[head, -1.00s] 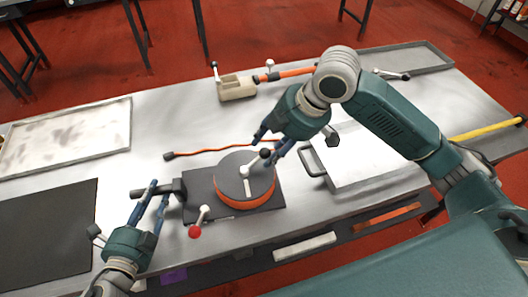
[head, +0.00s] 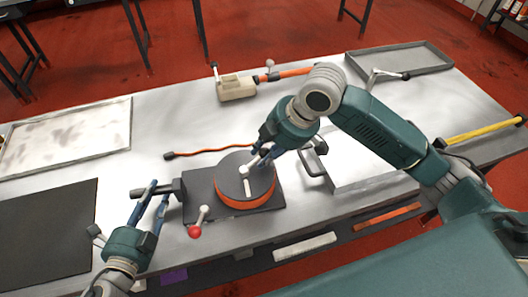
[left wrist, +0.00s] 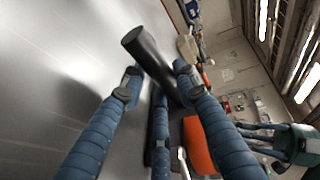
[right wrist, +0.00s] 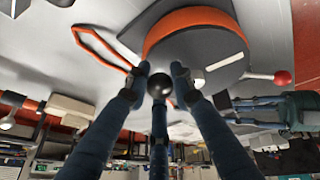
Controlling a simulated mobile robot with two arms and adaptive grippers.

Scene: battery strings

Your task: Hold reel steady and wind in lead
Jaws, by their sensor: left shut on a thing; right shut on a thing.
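The reel (head: 231,186) is a grey disc with orange lead wound round its rim, on a dark base plate (head: 202,214). A black handle (head: 175,188) sticks out from the plate's left side; it also shows in the left wrist view (left wrist: 143,50). My left gripper (head: 159,186) is shut on this handle. The reel's crank has a black knob, seen in the right wrist view (right wrist: 160,86). My right gripper (head: 263,157) is shut on that knob above the disc. In the head view its fingers hide the knob. The loose orange lead (head: 205,152) lies behind the reel, ending in a black tip.
A red-knobbed lever (head: 195,231) stands at the plate's front edge. A beige device (head: 237,88) with an orange-handled tool is behind. Grey trays lie at back left (head: 70,137) and back right (head: 405,62). A handled metal case (head: 350,165) is right of the reel.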

